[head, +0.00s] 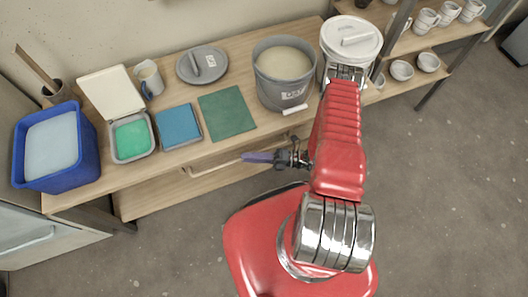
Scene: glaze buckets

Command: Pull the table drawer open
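The wooden table (222,145) runs along the wall. A long pale bar handle (212,164) shows along its front edge, on what looks like the drawer front. The drawer seems shut, but my arm hides its right part. My gripper (256,157) reaches left from the end of my red arm, with dark metal parts and a purple tip. It is in front of the table edge, close to the right part of the handle. I cannot tell whether it touches the handle, or whether its fingers are open or shut.
A grey bucket (270,84) and a white lidded bucket (334,72) stand at the table's right. A green mat (227,112), blue tub (178,126), green-filled box (133,137), mug (150,79), grey lid (202,65) and blue bin (57,150) are further left. The floor (440,200) at right is clear.

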